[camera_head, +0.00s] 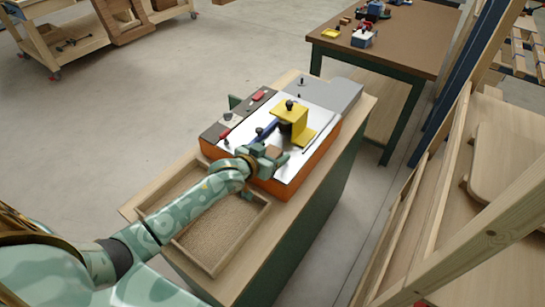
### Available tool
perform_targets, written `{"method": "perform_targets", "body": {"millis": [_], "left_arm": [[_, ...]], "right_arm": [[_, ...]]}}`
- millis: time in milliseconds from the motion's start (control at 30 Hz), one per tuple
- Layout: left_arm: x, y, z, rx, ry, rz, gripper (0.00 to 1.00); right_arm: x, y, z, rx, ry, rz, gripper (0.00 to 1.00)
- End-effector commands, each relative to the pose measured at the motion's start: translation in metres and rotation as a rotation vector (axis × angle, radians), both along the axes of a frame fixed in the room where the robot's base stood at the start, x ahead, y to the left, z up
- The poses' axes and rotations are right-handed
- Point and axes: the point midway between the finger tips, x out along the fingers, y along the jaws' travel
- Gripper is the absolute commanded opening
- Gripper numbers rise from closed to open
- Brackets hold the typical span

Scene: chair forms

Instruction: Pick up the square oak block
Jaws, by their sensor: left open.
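My left gripper (268,156) reaches in from the lower left over the near edge of a machine with a shiny metal top and orange sides. It is open. A small brown wooden block (274,151) shows at its fingertips, between or just behind them; I cannot tell whether they touch it. The block looks squarish and could be the square oak block, but it is small and partly hidden by the gripper. My right gripper is out of view.
A yellow angled guard (293,124) stands on the metal top (322,94) close beyond the gripper. A shallow wooden tray (238,236) lies on the bench below my forearm. A brown-topped table (400,40) with small items stands behind. Wooden frames (480,190) rise on the right.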

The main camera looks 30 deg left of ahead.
Motion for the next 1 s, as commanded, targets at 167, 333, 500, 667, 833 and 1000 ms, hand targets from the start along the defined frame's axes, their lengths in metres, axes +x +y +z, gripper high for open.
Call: {"method": "perform_targets", "body": {"millis": [167, 333, 500, 667, 833, 1000], "left_arm": [[0.010, -0.001, -0.005, 0.000, 0.001, 0.000, 0.71], [0.010, -0.001, -0.004, 0.000, 0.000, 0.000, 0.68], [0.010, -0.001, -0.004, 0.000, 0.000, 0.000, 0.23], [0.010, -0.001, -0.004, 0.000, 0.000, 0.000, 0.23], [0.010, -0.001, -0.002, 0.000, -0.001, 0.000, 0.23], [0.010, -0.001, 0.013, 0.000, -0.002, 0.000, 0.23]], "right_arm": [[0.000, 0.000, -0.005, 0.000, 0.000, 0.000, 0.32], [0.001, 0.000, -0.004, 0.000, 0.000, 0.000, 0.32], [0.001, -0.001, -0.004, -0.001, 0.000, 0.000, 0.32], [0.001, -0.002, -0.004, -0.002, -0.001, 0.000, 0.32], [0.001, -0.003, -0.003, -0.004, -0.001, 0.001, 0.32], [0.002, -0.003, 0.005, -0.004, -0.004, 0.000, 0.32]]}}
